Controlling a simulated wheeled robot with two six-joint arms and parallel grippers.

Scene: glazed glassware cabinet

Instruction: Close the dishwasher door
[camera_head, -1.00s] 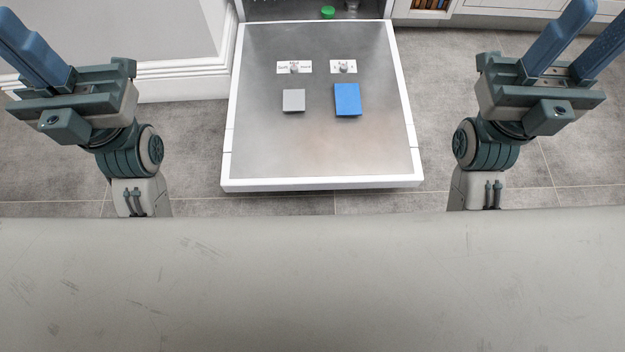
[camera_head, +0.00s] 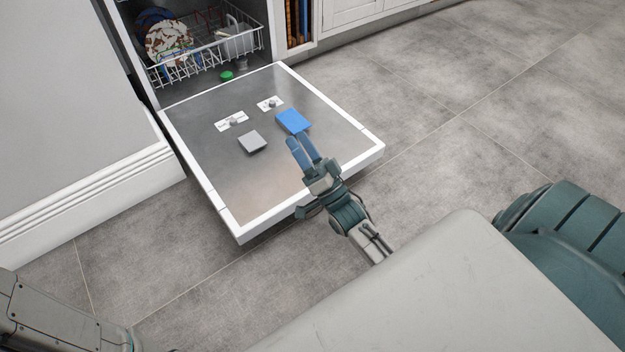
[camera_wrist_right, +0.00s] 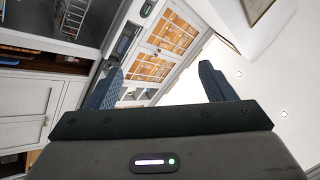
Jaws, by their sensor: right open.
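The dishwasher door (camera_head: 245,186) is folded down flat, its steel inner face up and its white rim showing, in front of the open dishwasher cavity (camera_head: 190,92). My right gripper (camera_head: 303,146) is open and empty, and overlaps the near right part of the door in the head view. I cannot tell how high it is above the door or whether it touches it. In the right wrist view, the right gripper's two blue fingers (camera_wrist_right: 160,85) stand wide apart with nothing between them. My left gripper is out of view.
A wire rack (camera_head: 205,60) with dishes stands inside the cavity. A grey block (camera_head: 252,141), a blue block (camera_head: 292,121) and a green item (camera_head: 227,75) lie on or by the door. A wall with white skirting (camera_head: 90,195) is left; tiled floor (camera_head: 480,110) is clear right.

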